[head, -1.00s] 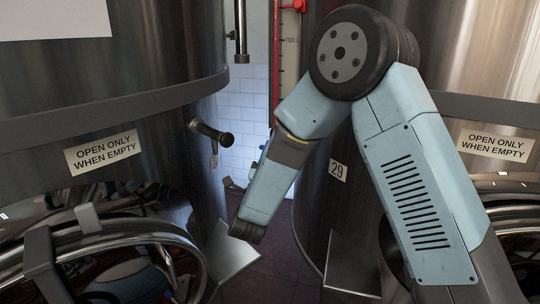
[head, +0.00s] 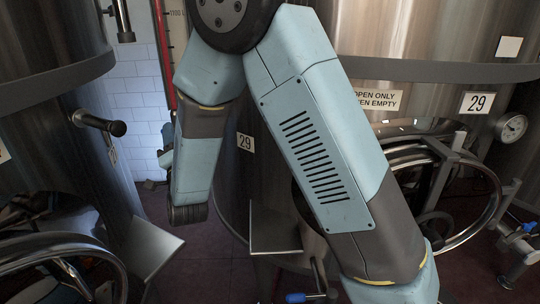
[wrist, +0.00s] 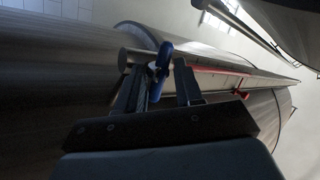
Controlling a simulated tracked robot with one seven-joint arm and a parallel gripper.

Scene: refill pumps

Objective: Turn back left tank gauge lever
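In the wrist view, a blue lever (wrist: 163,58) sits on a short metal pipe end at the tank's side, by the red gauge line (wrist: 215,69). My gripper (wrist: 158,72) has its two fingers apart. The lever shows between the fingertips, closer to the left finger; I cannot tell whether it touches. In the head view, the red and white gauge strip (head: 165,50) runs down between the tanks. My arm hangs in front of it, and the lever and most of my gripper are hidden there.
A left tank (head: 40,90) carries a dark-capped pipe (head: 98,123) that sticks out near my arm. The tank marked 29 (head: 420,35) stands right, with a hatch wheel (head: 480,215) and a dial (head: 512,127). A blue-handled valve (head: 300,297) is low in front.

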